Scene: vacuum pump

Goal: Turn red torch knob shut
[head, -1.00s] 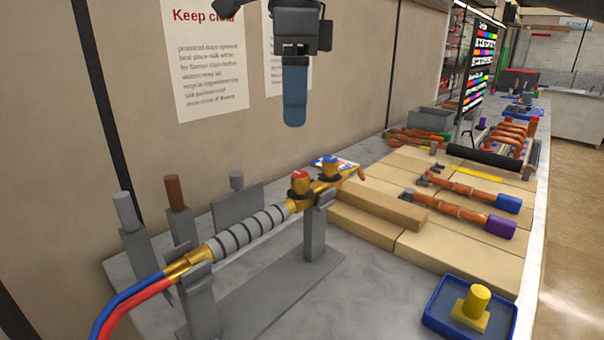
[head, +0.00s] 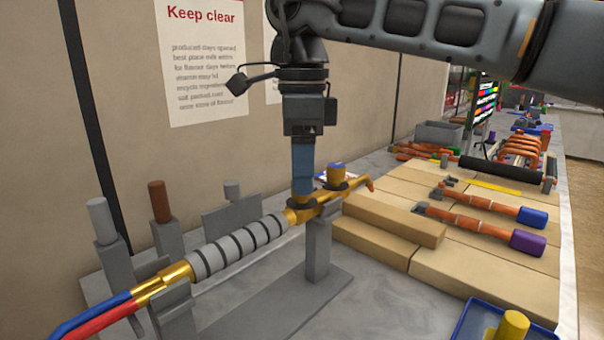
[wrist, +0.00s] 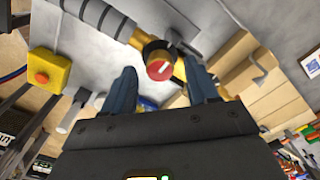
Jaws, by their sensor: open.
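The torch lies on grey stands, with a ribbed grey handle (head: 235,247), brass ends and a red and a blue hose. The knob is hidden behind my fingers in the head view. My gripper (head: 303,192) points down over the knob's place on the torch. In the wrist view my gripper (wrist: 162,74) is open, with one blue finger on each side of the red knob; contact cannot be told.
Wooden blocks (head: 390,222) lie just right of the torch. Torches with blue and purple ends (head: 480,212) lie on boards beyond. A blue tray (head: 478,318) with a yellow piece is at front right. Upright grey and brown rods (head: 160,202) stand at left.

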